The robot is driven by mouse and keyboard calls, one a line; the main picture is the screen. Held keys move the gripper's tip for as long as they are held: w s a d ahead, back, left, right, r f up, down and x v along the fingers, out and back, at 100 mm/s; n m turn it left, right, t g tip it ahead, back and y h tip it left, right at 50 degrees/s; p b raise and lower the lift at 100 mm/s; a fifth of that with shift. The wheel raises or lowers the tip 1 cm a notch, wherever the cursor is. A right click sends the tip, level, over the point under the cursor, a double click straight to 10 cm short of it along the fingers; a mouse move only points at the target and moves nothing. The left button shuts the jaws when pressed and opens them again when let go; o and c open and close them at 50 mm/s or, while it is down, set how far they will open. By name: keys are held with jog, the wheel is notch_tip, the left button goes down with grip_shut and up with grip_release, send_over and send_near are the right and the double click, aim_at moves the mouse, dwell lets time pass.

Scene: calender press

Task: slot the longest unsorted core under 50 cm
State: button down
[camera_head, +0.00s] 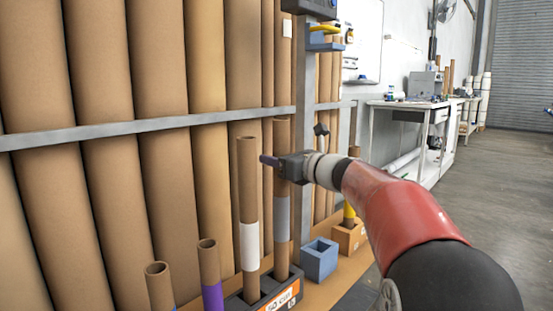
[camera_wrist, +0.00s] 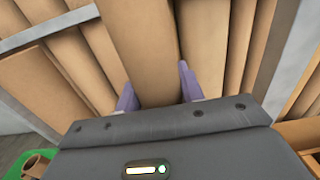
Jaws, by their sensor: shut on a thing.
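A tall brown core with a grey band (camera_head: 282,215) stands upright, its lower end in a dark holder (camera_head: 236,303) with an orange label that seems to read 50 cm. My gripper (camera_head: 268,160) is at its upper part, jaws shut on it. In the wrist view the core (camera_wrist: 146,55) lies between the two purple fingertips (camera_wrist: 155,83). A second core with a white band (camera_head: 249,240) stands just left of it in the same holder. Two shorter cores (camera_head: 208,262) (camera_head: 160,285) stand further left; purple shows on the nearer one's neighbour. Their lower ends are out of frame.
Large brown rolls (camera_head: 160,70) lean behind a grey rail (camera_head: 100,133). A blue open block (camera_head: 320,259) and a cardboard box (camera_head: 349,237) stand right of the holder. A grey post (camera_head: 304,100) rises close behind my gripper. A workbench (camera_head: 415,104) stands beyond; open floor lies right.

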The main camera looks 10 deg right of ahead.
jog(key=shift+f+b, duration=1)
jog(key=shift+f, duration=0.3)
jog(key=c, duration=0.8)
grip_release()
jog(key=shift+r, duration=0.1)
jog(key=shift+s, duration=0.1)
jog(key=v, duration=0.7)
jog(key=shift+s+d, duration=0.2)
jog(key=shift+s, duration=0.05)
